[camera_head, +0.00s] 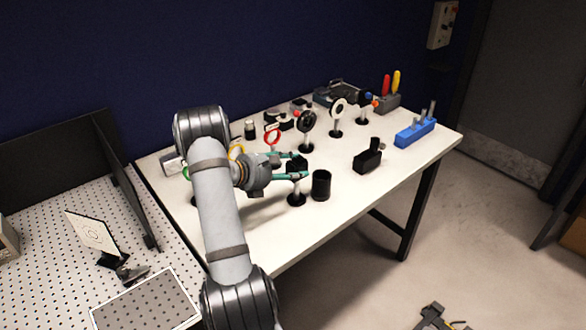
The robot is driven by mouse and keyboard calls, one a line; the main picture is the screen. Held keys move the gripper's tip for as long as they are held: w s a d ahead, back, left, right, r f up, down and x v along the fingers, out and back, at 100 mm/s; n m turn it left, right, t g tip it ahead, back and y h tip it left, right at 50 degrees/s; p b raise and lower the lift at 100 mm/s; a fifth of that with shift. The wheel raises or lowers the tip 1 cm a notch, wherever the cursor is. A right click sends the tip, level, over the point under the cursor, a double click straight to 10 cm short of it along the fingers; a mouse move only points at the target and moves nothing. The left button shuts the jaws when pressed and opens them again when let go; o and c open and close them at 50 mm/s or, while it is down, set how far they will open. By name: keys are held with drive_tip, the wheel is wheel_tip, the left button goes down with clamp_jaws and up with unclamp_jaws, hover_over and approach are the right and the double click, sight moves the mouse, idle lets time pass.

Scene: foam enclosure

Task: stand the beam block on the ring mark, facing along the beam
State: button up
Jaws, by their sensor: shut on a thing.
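My gripper (303,166) has teal fingers and reaches over the white table from the left. It is shut on a small dark piece (296,164), which I take to be the beam block. A short post and round black base (297,199) show below the fingers. The base looks to be on or just above the tabletop; I cannot tell which. The fingers hide part of the piece, so its facing is unclear. I cannot make out a ring mark on the perforated board (50,265) at the left.
A black cup (321,185) stands close right of the held piece. A black block (368,160) is farther right. Round mounts, including a red ring (272,136), stand behind. A blue rack (414,133) is at the right. The board bears a tilted white card (92,232) and a dark upright panel (126,180).

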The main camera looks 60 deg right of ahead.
drive_tip(key=o, duration=1.1)
drive_tip(key=shift+f, duration=0.2)
drive_tip(key=o, duration=0.4)
drive_tip(key=shift+r, duration=0.1)
drive_tip(key=shift+o, duration=0.5)
drive_tip(key=shift+r, duration=0.25)
drive_tip(key=shift+o, duration=0.6)
drive_tip(key=b+v, duration=0.2)
drive_tip(key=v, duration=1)
